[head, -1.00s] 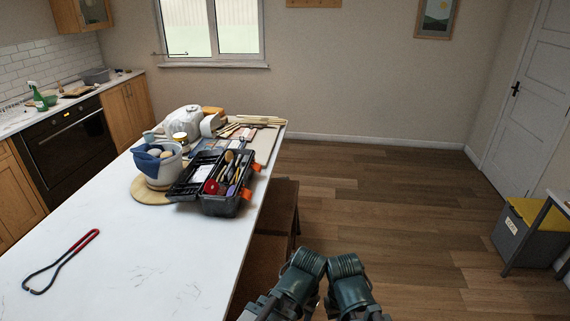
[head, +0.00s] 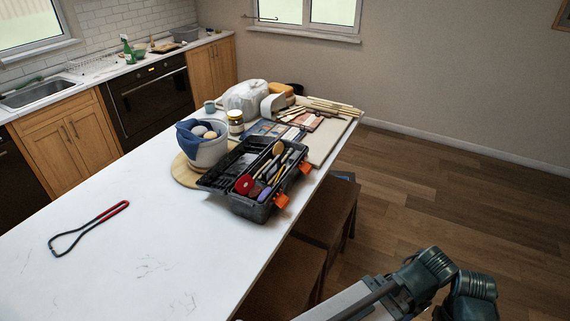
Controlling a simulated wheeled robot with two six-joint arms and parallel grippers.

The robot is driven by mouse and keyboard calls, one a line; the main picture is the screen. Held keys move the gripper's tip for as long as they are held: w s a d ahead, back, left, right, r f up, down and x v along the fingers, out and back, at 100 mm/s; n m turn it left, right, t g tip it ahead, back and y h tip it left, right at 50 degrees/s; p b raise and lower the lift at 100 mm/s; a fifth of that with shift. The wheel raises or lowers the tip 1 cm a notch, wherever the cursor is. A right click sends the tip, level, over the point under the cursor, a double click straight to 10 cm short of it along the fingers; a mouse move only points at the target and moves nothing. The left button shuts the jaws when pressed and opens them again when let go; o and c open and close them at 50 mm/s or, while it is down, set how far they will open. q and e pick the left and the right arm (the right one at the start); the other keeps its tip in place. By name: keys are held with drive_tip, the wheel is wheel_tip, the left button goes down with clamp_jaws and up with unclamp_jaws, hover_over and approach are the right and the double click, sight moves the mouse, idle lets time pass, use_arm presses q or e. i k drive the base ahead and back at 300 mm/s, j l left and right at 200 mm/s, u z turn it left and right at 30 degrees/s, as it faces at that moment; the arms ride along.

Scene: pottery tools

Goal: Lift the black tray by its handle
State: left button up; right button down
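A black toolbox (head: 252,207) stands on the white counter with its lid (head: 217,180) open to the left and orange latches on its right side. Brushes, a red round tool and purple-handled tools fill it, and a black tray seems to be part of its inside. At this size I cannot make out the tray's edges or its handle among the tools. Two dark green parts of my arms show at the lower right, well to the right of the toolbox. Neither of my grippers can be seen.
A white bucket (head: 207,152) with a blue cloth stands on a round wooden board (head: 187,174) beside the toolbox. Red-handled tongs (head: 88,228) lie at the left. Boards, sticks and a jar (head: 236,122) are behind. The near white counter (head: 160,265) is clear; stools (head: 325,214) stand along its right edge.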

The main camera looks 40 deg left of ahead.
sight(271, 170)
drive_tip(key=i+l+u, duration=0.15)
drive_tip(key=i+u, duration=0.3)
drive_tip(key=i+l+u, duration=0.25)
drive_tip(key=i+u, duration=0.2)
drive_tip(key=i+l+u, duration=0.7)
drive_tip(key=l+u, duration=0.2)
drive_tip(key=l, duration=0.1)
